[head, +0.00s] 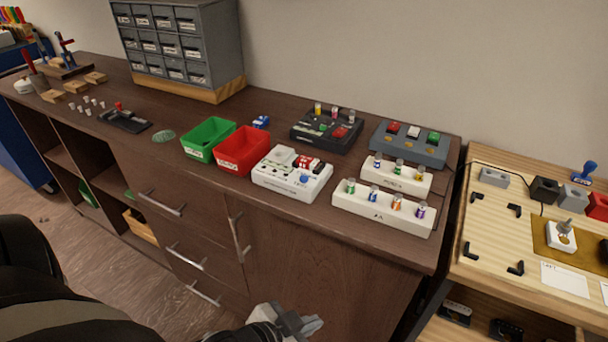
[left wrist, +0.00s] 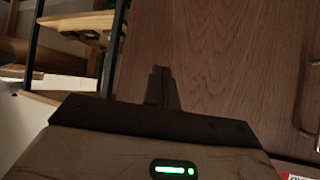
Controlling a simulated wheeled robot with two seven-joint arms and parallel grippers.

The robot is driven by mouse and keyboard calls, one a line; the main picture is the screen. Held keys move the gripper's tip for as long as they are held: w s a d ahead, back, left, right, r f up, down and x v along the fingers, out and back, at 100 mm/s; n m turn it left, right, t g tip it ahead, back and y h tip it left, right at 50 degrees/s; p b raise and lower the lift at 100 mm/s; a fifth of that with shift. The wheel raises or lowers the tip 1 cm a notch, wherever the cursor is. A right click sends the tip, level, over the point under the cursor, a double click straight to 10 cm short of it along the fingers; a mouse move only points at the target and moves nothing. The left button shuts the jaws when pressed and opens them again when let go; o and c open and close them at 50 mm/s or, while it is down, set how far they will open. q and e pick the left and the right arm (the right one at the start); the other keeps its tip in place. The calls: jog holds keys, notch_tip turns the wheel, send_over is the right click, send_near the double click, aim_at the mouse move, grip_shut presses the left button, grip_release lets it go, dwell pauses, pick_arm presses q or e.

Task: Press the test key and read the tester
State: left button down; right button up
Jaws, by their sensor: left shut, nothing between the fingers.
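A white tester-like box (head: 292,173) with a red part and a blue button lies on the dark brown counter (head: 230,198). Behind it stands a black device (head: 326,131) with small capped cylinders and a red part on top. To its right is a grey box (head: 409,143) with red, white and green buttons. I cannot tell which button is the test key, and no reading is legible. My left gripper (head: 307,324) is shut and empty, low in front of the cabinet, apart from all devices. Its closed fingers show in the left wrist view (left wrist: 161,86). My right gripper is not in view.
Two white racks (head: 383,213) (head: 396,178) hold small coloured cylinders. A green bin (head: 197,153) and a red bin (head: 229,168) stand left of the white box. A grey drawer unit (head: 222,45) is behind. A light wooden bench (head: 487,252) adjoins at right.

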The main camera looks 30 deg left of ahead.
pick_arm(q)
jog(key=w+a+r+m+g+y+p, duration=0.1)
jog(key=w+a+r+m+p, duration=0.15)
jog(key=a+r+m, duration=0.55)
jog(key=w+a+r+m+y+p, duration=0.1)
jog(key=w+a+r+m, duration=0.35)
jog(key=a, duration=0.55)
jog(key=w+d+r+m, duration=0.2)
jog(key=w+r+m, duration=0.2)
jog(key=r+m, duration=0.2)
jog(key=w+d+r+m+h+p, duration=0.1)
jog(key=w+r+m, duration=0.4)
jog(key=r, duration=0.6)
jog(key=shift+w+d+m, duration=0.25)
jog(key=shift+d+m, duration=0.65)
jog(key=shift+m, duration=0.15)
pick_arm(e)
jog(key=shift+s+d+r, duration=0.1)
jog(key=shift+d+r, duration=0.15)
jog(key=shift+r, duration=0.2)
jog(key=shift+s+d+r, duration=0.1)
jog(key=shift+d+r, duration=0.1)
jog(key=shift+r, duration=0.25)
pick_arm(q)
jog(key=shift+f, duration=0.1)
